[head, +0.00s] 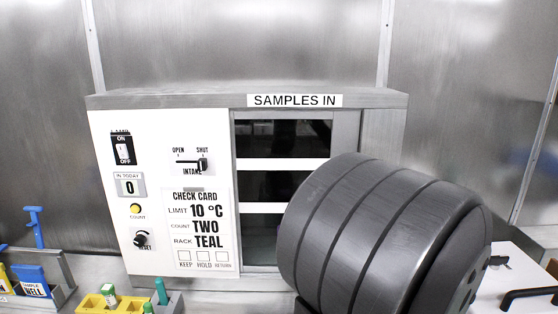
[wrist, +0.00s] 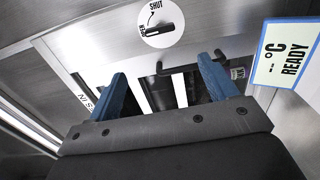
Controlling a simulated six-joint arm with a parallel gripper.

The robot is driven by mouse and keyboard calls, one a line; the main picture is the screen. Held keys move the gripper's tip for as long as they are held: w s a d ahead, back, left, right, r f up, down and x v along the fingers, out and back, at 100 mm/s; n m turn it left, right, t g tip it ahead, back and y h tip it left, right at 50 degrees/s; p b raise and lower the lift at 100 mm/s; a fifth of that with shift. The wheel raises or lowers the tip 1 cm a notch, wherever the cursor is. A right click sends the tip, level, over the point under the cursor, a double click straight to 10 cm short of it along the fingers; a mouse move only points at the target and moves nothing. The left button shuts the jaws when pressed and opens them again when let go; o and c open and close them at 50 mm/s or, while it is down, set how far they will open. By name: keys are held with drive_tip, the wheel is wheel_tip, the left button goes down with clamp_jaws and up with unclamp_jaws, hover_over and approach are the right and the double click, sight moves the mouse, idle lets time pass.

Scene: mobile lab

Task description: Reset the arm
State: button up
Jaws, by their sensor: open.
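My arm (head: 385,235) shows in the head view as a large dark grey ribbed link. It covers the lower right part of the samples cabinet (head: 215,101). My gripper (wrist: 165,92) shows in the wrist view with two blue fingers wide apart. It is open, and nothing is seen between the fingers. Beyond the fingers are a dark opening with white bars and a dark handle (wrist: 190,64). The gripper itself does not show in the head view.
The cabinet's white panel (head: 160,255) carries switches and a check card. A yellow block (head: 92,303) and a blue clamp-like tool (head: 35,228) are at lower left. A white surface with a black handle (head: 528,296) is at lower right. A sign reading READY (wrist: 287,55) hangs near the gripper.

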drive_tip(key=w+m, duration=1.5)
drive_tip(key=m, duration=0.2)
drive_tip(key=shift+w+d, duration=0.2)
drive_tip(key=shift+d, duration=0.1)
idle(1.1)
idle(1.2)
